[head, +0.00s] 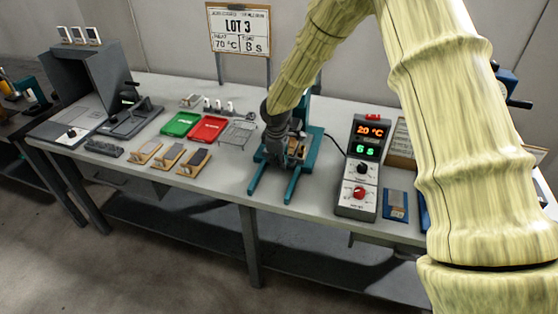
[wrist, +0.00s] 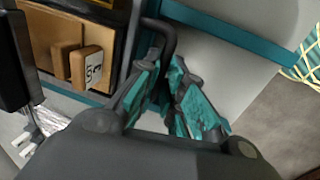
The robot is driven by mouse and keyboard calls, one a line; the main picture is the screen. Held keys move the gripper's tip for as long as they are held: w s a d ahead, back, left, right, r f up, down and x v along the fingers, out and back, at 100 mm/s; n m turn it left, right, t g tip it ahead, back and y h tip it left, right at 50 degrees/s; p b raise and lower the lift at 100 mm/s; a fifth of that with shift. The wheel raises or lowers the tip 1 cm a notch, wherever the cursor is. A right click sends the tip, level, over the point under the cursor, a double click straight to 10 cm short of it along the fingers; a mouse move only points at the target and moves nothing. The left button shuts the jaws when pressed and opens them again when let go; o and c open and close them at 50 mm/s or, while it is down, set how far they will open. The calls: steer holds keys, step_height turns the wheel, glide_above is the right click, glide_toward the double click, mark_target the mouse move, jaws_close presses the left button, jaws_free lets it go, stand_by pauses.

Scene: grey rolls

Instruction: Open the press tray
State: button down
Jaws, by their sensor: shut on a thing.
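The teal press (head: 315,143) stands on the bench in the head view, with two teal rails (head: 257,180) reaching toward the front edge. My gripper (head: 273,156) is at the press front, partly hiding it. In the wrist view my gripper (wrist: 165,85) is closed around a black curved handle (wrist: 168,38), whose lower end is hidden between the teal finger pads. Beside it is a wood-coloured, dark-edged opening of the press (wrist: 103,30) with wooden blocks inside, one with a white label (wrist: 93,68). How far the tray is out cannot be told.
A control box (head: 361,165) reading 20 °C and 6 s stands right of the press. Green (head: 181,124) and red (head: 208,129) trays, a wire rack (head: 239,132) and several wooden-handled pieces (head: 168,157) lie left. The sign (head: 239,29) says LOT 3, 70 °C. The floor in front is clear.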

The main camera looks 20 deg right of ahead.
steer(key=s+a, duration=0.9)
steer(key=s, duration=0.4)
steer(key=shift+s+a, duration=0.15)
steer(key=shift+s, duration=0.2)
steer(key=c, duration=1.5)
jaws_free()
steer(key=r, duration=0.4)
steer(key=s+r, duration=0.1)
steer(key=r, duration=0.3)
steer(key=a+r, duration=0.1)
steer(key=r, duration=0.3)
steer(key=shift+s+a, duration=0.1)
steer(key=shift+s, duration=0.3)
steer(key=shift+f, duration=0.1)
